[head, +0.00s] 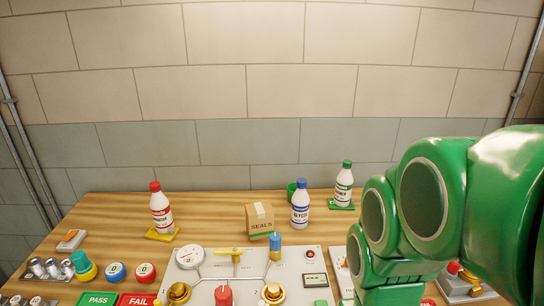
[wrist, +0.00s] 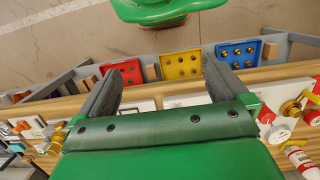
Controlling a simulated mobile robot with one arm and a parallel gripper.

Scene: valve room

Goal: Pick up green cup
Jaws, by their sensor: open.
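A green cup (head: 291,189) stands near the back of the wooden table in the head view. Only a small part of it shows, between the cardboard box and the blue-capped bottle, which hides much of it. My gripper (wrist: 161,66) shows in the wrist view with its two dark fingers wide apart and nothing between them. It is over the table's front edge, away from the cup. The cup cannot be made out in the wrist view. In the head view my green arm fills the right side, and the fingers are not visible there.
A cardboard box (head: 259,218) and a blue-capped bottle (head: 300,208) stand close to the cup. A green-capped bottle (head: 343,186) is to its right, a red-capped bottle (head: 161,212) far left. A valve panel (head: 205,282) lies in front. Bare wood lies left of the box.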

